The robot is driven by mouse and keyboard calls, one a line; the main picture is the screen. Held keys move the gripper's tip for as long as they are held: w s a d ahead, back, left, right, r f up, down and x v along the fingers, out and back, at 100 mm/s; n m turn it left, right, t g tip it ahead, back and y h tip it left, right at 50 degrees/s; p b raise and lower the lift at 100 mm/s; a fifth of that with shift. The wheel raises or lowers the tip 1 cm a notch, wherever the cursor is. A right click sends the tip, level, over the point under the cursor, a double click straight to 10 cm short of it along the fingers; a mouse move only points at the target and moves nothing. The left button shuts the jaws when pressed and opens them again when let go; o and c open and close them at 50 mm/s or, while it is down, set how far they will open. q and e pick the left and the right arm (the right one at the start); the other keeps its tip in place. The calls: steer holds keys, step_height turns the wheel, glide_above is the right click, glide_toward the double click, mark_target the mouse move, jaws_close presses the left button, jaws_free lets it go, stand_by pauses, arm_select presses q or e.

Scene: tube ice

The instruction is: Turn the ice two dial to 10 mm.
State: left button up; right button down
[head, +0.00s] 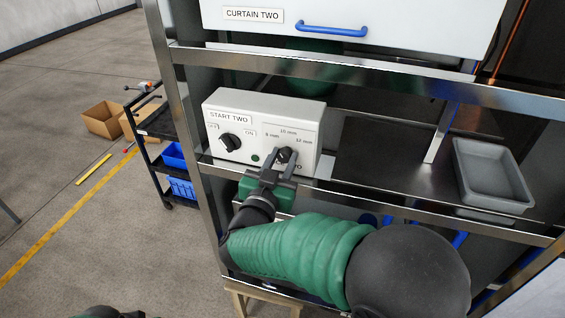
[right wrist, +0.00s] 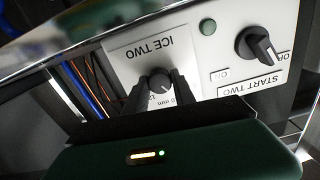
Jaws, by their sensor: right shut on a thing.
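The ice two dial (head: 284,156) is a dark knob at the lower right of the white control box (head: 240,105). Marks of 10 mm above it and 12 mm to its right are legible, with another mm mark to its left. My right gripper (head: 281,163) is shut on the dial from the front. In the right wrist view, upside down, the dial (right wrist: 160,83) sits between the two dark fingertips (right wrist: 159,90) under the ICE TWO label (right wrist: 165,47). The fingers hide part of the dial and its scale, and I cannot tell which mark it points to.
The start two knob (head: 230,142) and a green button (head: 256,157) are on the box's left part. A metal shelf rail (head: 330,187) runs below the box. A grey tray (head: 490,205) stands at the right. The curtain two panel (head: 400,25) with blue handle is above.

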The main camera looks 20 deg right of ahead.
steer(key=m+b, duration=0.3)
steer(key=shift+f+b, duration=0.3)
steer(key=shift+r+m+b, duration=0.1)
steer(key=shift+m+b, duration=0.7)
steer(key=shift+b, duration=0.2)
steer(key=shift+r+m+b, duration=0.1)
steer(key=shift+m+b, duration=0.35)
steer(key=shift+m, duration=0.05)
steer(key=c, duration=1.1)
jaws_free()
steer(key=shift+o, duration=0.2)
